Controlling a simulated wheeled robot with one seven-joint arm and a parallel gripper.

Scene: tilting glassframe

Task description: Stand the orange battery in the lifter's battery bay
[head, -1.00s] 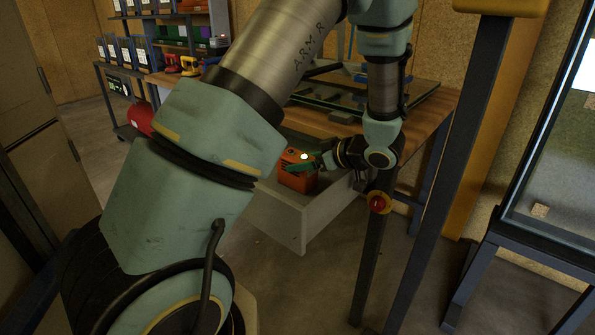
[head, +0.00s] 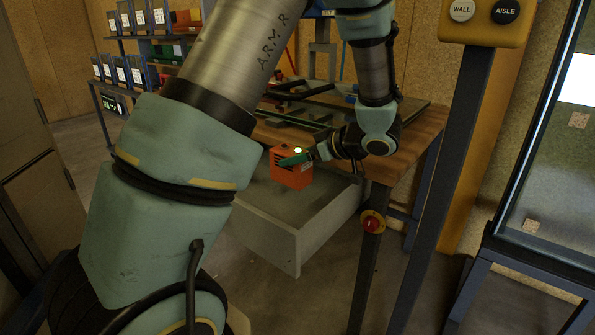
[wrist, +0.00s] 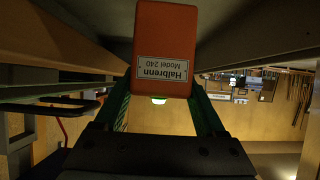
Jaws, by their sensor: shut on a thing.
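The orange battery (head: 291,174) is a small upright-looking block held over the open grey drawer at the bench. In the wrist view the battery (wrist: 165,35) fills the top middle, with its white label "Halbrenn Model 240" upside down. My gripper (head: 297,158) is shut on the battery, with a green finger on each side of it in the wrist view. A small light glows by the battery's upper part. I cannot make out the lifter's battery bay in these views.
The open drawer (head: 265,228) sticks out below the wooden bench (head: 418,136). A red button (head: 372,222) sits on the bench's front leg. A dark post bears a yellow box (head: 485,22) marked WALL and AISLE. A glass-panelled frame (head: 540,265) stands at right. Shelves of bins (head: 140,45) are at back left.

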